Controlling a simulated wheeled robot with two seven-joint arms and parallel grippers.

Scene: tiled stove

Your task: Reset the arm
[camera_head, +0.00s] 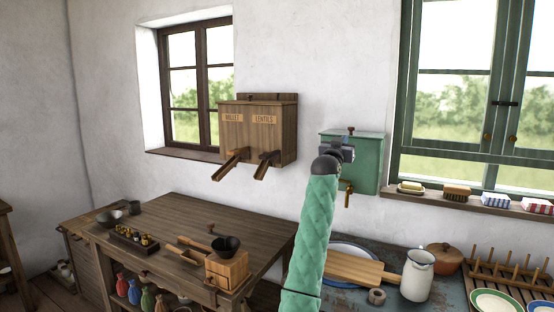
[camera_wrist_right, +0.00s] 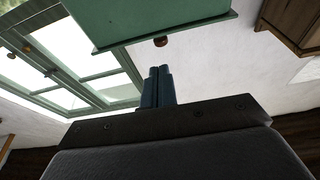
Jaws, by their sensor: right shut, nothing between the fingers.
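My right arm (camera_head: 312,230), in a padded green sleeve, rises through the lower middle of the head view. My right gripper (camera_head: 345,149) is at its top end, in front of the green wall box (camera_head: 367,165) and partly hidden by the wrist. In the right wrist view the two dark blue fingers (camera_wrist_right: 158,86) are together with nothing between them. My left gripper is not in view.
A wooden dispenser (camera_head: 258,143) with two chutes hangs left of the arm. A brass tap (camera_head: 348,194) hangs under the green box. Below are a wooden workbench (camera_head: 180,215) with a grinder (camera_head: 227,268), and a counter holding a white jug (camera_head: 417,275) and a dish rack (camera_head: 510,275).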

